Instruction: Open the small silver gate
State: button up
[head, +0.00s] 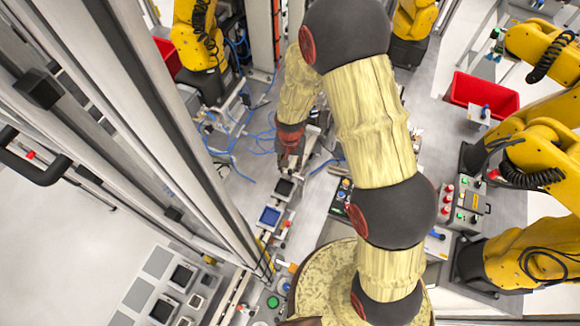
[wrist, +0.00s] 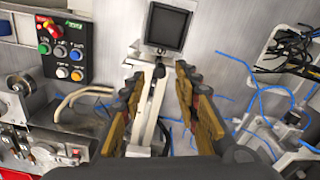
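A silver aluminium frame (head: 130,95) with a black pull handle (head: 35,157) runs along the left of the head view. It looks gate-like, but I cannot tell for sure that it is the small silver gate. My gripper (head: 286,164) points down over the work table, to the right of this frame and well away from the handle. In the wrist view my gripper (wrist: 158,80) has its two fingers apart. A pale metal bracket (wrist: 148,110) shows between them, apparently beyond the fingers and not held. The handle is not in the wrist view.
Yellow robot arms (head: 540,150) stand on the right and at the back. Red bins (head: 483,95) sit behind. A small screen (wrist: 166,27) and a button box (wrist: 64,48) are near my gripper. Blue cables (head: 240,150) lie on the table. Pale floor (head: 60,240) is clear at lower left.

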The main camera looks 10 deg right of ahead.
jog(key=shift+s+f, duration=0.15)
jog(key=shift+f, duration=0.35)
jog(key=shift+w+f, duration=0.25)
jog(key=shift+f, duration=0.55)
jog(key=shift+s, duration=0.15)
jog(key=shift+c, duration=0.7)
grip_shut()
